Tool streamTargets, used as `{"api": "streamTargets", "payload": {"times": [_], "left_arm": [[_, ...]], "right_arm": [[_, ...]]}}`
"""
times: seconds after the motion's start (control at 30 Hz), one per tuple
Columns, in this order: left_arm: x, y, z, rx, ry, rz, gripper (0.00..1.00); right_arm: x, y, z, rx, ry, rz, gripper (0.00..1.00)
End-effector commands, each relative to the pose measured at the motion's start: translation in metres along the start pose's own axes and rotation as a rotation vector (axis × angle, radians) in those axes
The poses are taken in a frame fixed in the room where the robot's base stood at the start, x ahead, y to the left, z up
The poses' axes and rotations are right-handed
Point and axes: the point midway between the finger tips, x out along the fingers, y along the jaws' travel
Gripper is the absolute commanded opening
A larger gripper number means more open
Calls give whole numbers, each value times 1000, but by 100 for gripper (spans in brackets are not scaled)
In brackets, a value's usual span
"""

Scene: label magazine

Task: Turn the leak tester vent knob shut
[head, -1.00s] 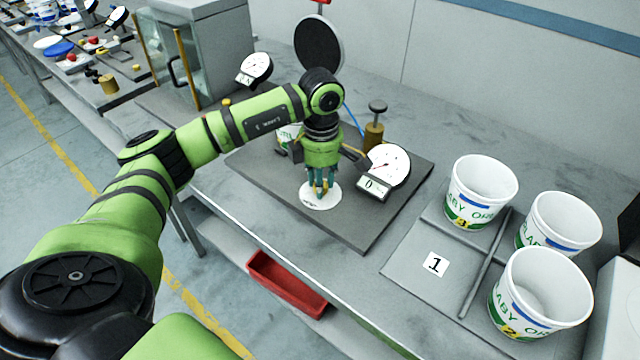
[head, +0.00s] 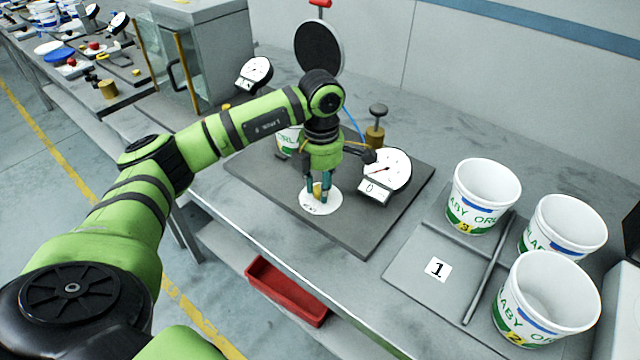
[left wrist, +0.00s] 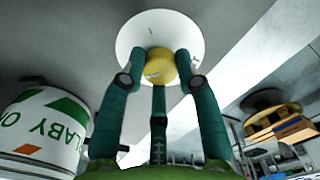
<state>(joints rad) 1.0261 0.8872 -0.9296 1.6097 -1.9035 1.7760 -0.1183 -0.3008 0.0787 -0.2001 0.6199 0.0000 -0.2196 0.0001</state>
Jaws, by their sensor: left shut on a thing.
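The vent knob is yellow (left wrist: 160,66) and sits at the middle of a round white plate (left wrist: 136,35). In the head view a little of the knob (head: 316,190) shows between the fingers, above the white plate (head: 322,208) on the dark tester board (head: 350,232). My left gripper (head: 320,196) points down from above and is shut on the knob; its green fingers surround the knob in the left wrist view (left wrist: 158,72). The knob's marking is mostly hidden. A white dial gauge (head: 392,166) with a small readout stands right of the gripper. My right gripper is out of view.
A brass post with a dark knob (head: 376,125) stands behind the gauge. A white tub (head: 289,140) is partly hidden behind my gripper. Several white tubs (head: 483,190) stand at the right by a tray marked 1 (head: 415,262). A red bin (head: 285,290) is below the table edge.

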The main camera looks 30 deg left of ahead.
Motion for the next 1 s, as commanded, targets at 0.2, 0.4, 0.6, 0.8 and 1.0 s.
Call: {"api": "streamTargets", "payload": {"times": [0.2, 0.4, 0.6, 0.8, 1.0], "left_arm": [[2, -4, 2, 8, -3, -8, 56], [1, -2, 1, 5, -3, -4, 56], [-4, 0, 1, 3, -3, -1, 56], [-35, 0, 2, 5, -7, 2, 56], [-78, -1, 3, 5, -6, 1, 56]], "right_arm": [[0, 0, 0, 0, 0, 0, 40], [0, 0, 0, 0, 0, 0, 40], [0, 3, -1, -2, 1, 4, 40], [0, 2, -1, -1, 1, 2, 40], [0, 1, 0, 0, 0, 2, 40]]}}
